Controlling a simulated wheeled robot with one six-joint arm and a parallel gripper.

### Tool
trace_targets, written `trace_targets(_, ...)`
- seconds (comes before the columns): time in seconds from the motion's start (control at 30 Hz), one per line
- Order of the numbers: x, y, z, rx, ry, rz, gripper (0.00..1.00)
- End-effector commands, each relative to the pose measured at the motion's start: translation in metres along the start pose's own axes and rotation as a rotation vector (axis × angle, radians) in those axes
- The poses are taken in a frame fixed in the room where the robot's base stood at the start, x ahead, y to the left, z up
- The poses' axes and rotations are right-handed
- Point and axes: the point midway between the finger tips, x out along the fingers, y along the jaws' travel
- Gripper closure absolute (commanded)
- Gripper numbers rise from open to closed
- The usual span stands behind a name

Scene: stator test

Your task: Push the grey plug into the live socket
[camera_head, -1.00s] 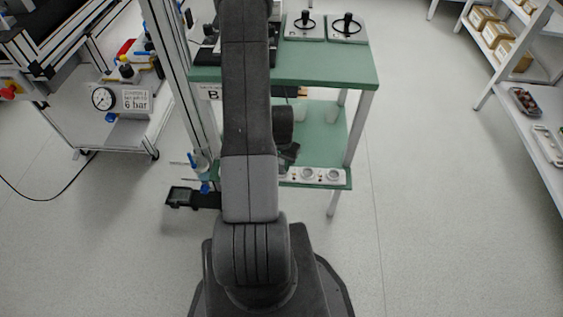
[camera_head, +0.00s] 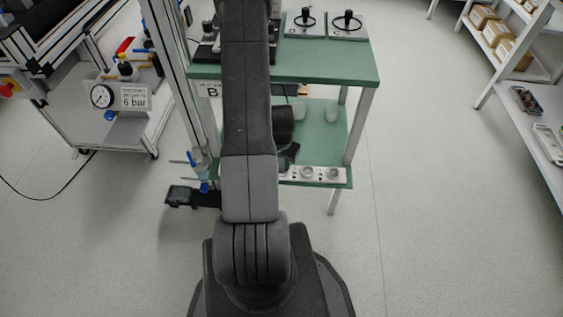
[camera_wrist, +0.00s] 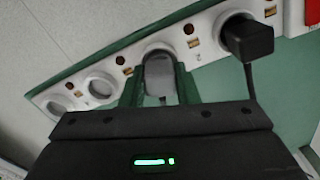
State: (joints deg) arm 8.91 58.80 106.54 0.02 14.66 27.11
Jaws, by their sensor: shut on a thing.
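The grey plug (camera_wrist: 158,72) shows between the green fingers of my gripper (camera_wrist: 160,88) in the wrist view. The fingers are shut on it. It is at the white socket strip (camera_wrist: 215,22), over one socket position; I cannot tell how deep it sits. A black plug (camera_wrist: 247,38) with a cable sits in the socket to its right. Two empty round sockets (camera_wrist: 100,86) are to its left. Small dark red dots show beside the sockets, none clearly lit, so I cannot tell which socket is live. In the head view my arm hides the gripper and part of the strip (camera_head: 320,174).
The strip runs along the front edge of the green lower shelf (camera_head: 318,135). A red part (camera_wrist: 313,12) is at its right end in the wrist view. The green upper shelf (camera_head: 325,68) is above. A white shelf rack (camera_head: 490,75) stands right, with clear floor between.

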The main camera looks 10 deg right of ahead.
Motion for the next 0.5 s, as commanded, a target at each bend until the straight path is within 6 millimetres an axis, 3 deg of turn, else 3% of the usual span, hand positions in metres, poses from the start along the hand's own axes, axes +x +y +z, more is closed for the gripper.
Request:
trace_targets(0.1,0.0026,0.0,0.0,0.0,0.0,0.0,0.95)
trace_targets(0.13,0.0024,0.0,0.0,0.0,0.0,0.0,0.7)
trace_targets(0.27,0.0018,0.0,0.0,0.0,0.0,0.0,0.47)
trace_targets(0.5,0.0017,0.0,0.0,0.0,0.0,0.0,0.47)
